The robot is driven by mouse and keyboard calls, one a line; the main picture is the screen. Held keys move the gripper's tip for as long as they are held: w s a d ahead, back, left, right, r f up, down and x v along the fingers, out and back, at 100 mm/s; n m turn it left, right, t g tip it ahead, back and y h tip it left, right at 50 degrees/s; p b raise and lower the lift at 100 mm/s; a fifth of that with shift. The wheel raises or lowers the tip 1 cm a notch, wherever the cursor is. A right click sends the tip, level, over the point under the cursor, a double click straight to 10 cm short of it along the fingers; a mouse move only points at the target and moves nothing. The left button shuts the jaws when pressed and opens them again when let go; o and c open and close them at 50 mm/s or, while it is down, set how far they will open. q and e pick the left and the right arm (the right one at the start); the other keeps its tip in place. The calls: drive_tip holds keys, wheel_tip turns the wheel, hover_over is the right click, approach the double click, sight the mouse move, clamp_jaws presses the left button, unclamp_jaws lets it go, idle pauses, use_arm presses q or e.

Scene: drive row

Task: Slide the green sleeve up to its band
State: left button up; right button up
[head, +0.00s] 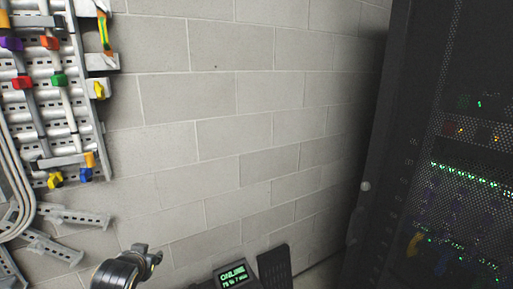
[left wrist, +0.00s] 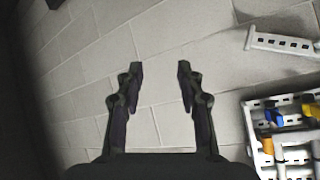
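The green sleeve (head: 59,79) sits around a pale upright cable on the wall panel (head: 87,67) at the upper left of the head view. An orange piece (head: 50,42) is on the same cable above it. I cannot make out a band for the green sleeve. My left gripper (left wrist: 158,68) is open and empty in the left wrist view, its two fingers apart in front of bare wall. In the head view my left wrist shows at the bottom, below and right of the panel, well away from the sleeve. My right gripper is not in view.
A red piece (head: 22,82) and a purple piece (head: 11,43) sit on the cable to the left. Slotted metal brackets (head: 75,216) jut out below the panel. A dark server rack (head: 400,160) stands at right. The block wall between is bare.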

use_arm(q)
drive_tip(key=s+d+f+g+h, duration=0.1)
drive_tip(key=s+d+f+g, duration=0.25)
drive_tip(key=s+f, duration=0.75)
drive_tip(key=s+d+f+g+h, duration=0.1)
drive_tip(key=s+d+f+g, duration=0.4)
drive_tip(key=s, duration=1)
drive_tip(key=s+a+f+b, duration=0.1)
drive_tip(key=a+f, duration=0.1)
drive_tip(key=f, duration=1.3)
drive_tip(key=s+a+f+b, duration=0.1)
drive_tip(key=s+a+f, duration=0.15)
drive_tip(key=f, duration=1.25)
drive_tip(key=s+a+f, duration=0.1)
drive_tip(key=s+f, duration=1.4)
drive_tip(key=s, duration=0.1)
drive_tip(key=shift+s+a+f+g+b, duration=0.2)
drive_tip(key=shift+s+g+b, duration=0.1)
drive_tip(key=shift+s+g, duration=0.1)
